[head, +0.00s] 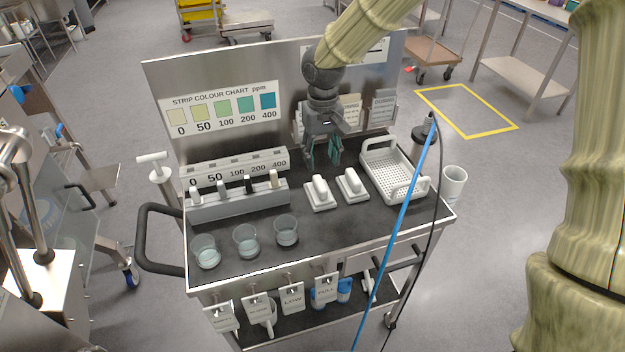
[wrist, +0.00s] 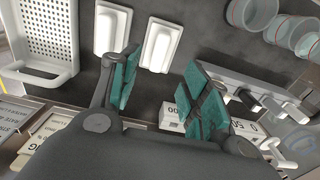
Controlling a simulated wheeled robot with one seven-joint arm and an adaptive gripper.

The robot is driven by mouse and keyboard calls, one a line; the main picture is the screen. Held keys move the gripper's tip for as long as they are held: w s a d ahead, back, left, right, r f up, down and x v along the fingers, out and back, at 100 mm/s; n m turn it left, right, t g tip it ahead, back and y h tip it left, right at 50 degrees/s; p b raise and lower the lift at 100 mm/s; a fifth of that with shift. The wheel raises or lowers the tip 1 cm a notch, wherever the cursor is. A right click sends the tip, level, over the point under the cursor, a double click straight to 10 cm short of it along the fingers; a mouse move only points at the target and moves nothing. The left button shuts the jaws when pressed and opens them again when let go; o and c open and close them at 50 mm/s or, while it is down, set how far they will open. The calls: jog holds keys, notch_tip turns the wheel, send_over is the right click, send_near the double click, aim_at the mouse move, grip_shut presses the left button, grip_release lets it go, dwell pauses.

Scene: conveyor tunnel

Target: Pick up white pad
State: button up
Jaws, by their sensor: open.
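Two white pads with raised grips lie side by side on the dark cart top. The left white pad (head: 320,194) also shows in the wrist view (wrist: 160,45). The right white pad (head: 351,185) also shows in the wrist view (wrist: 112,27), nearer the basket. My gripper (head: 323,158) points down above the cart, behind the pads in the head view. Its teal fingers are apart and empty in the wrist view (wrist: 161,76), with the left pad's near end just beyond the gap. Neither pad is held.
A white perforated basket (head: 393,176) stands right of the pads. A grey strip holder (head: 238,203) and several clear cups (head: 247,241) are at left. A back panel (head: 222,72) rises behind my gripper. A blue hose (head: 402,222) crosses the cart's right side.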

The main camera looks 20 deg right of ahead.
aim_at(320, 182)
jog(key=shift+w+d+f, duration=0.1)
jog(key=shift+w+f, duration=0.1)
jog(key=shift+w, duration=0.1)
jog(key=shift+s+f, duration=0.1)
jog(key=shift+f, duration=0.2)
jog(key=f, duration=0.4)
jog(key=shift+a+f+p, duration=0.15)
jog(key=shift+a+p, duration=0.05)
jog(key=shift+p, duration=0.15)
jog(key=shift+s+f, duration=0.1)
jog(key=shift+s, duration=0.1)
jog(key=shift+w+d+f+p, duration=0.15)
jog(key=shift+f+p, duration=0.25)
jog(key=shift+f, duration=0.85)
jog(key=shift+w+a+f+p, duration=0.1)
jog(key=shift+f+p, duration=0.3)
jog(key=shift+f, duration=0.85)
jog(key=shift+d, duration=0.1)
jog(key=shift+c, duration=0.2)
grip_shut()
